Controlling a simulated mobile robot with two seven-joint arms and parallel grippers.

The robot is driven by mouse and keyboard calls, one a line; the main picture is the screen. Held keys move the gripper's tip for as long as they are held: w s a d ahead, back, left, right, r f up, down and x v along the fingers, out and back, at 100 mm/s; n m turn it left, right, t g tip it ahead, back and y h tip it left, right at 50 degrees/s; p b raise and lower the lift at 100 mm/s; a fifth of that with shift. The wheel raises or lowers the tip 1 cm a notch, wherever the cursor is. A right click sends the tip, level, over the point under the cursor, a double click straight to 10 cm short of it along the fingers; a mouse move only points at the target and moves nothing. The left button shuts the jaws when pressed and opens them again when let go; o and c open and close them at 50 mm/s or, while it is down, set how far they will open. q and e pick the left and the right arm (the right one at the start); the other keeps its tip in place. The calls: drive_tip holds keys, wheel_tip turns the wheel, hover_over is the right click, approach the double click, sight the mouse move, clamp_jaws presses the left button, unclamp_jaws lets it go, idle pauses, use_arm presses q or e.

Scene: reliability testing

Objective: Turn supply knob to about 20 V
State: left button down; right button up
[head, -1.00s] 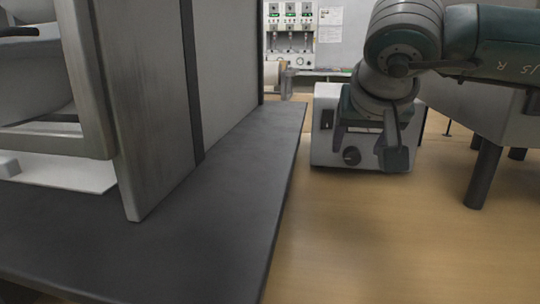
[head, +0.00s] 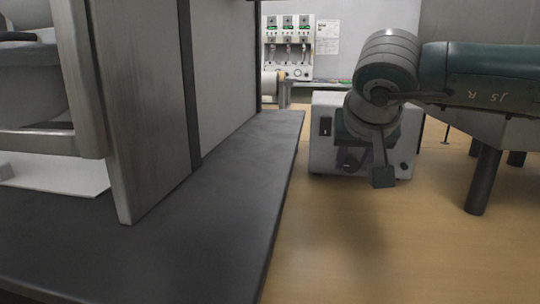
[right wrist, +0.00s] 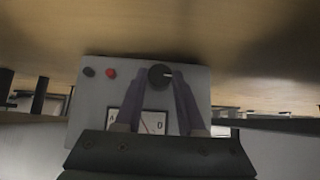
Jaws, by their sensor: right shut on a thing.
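The power supply (head: 322,148) is a pale box on the wooden table, with a dark rocker switch on its front. Its round black knob (right wrist: 160,76) shows in the right wrist view, with a light pointer line toward picture right. My right gripper (right wrist: 162,84) has a finger on each side of the knob and is shut on it. In the head view my right gripper (head: 366,170) covers much of the supply's front, and the knob is partly hidden. The meter (right wrist: 137,121) is partly covered by my fingers; its needle cannot be read. My left gripper is not in view.
A red terminal (right wrist: 111,73) and a black terminal (right wrist: 89,72) sit beside the knob. A dark mat (head: 225,200) with a grey cabinet panel (head: 140,110) stands at left. A dark-legged grey unit (head: 484,180) is at right. The wooden table (head: 370,250) in front is clear.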

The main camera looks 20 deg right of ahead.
clamp_jaws()
drive_tip(key=shift+s+d+f+m+t+y+b, duration=0.1)
drive_tip(key=shift+d+f+m+t+y+b, duration=0.1)
drive_tip(key=shift+m+t+y+b, duration=0.45)
drive_tip(key=y+b, duration=0.1)
drive_tip(key=b, duration=0.1)
drive_tip(key=t+y+b, duration=0.1)
drive_tip(key=b, duration=0.1)
drive_tip(key=shift+s+d+f+m, duration=0.1)
drive_tip(key=shift+f+m, duration=0.05)
drive_tip(key=shift+m, duration=0.2)
drive_tip(key=shift+m+t+y+b, duration=0.5)
drive_tip(key=shift+t+y+b, duration=0.05)
drive_tip(key=shift+b, duration=0.85)
drive_tip(key=shift+r, duration=0.2)
drive_tip(key=o, duration=0.7)
unclamp_jaws()
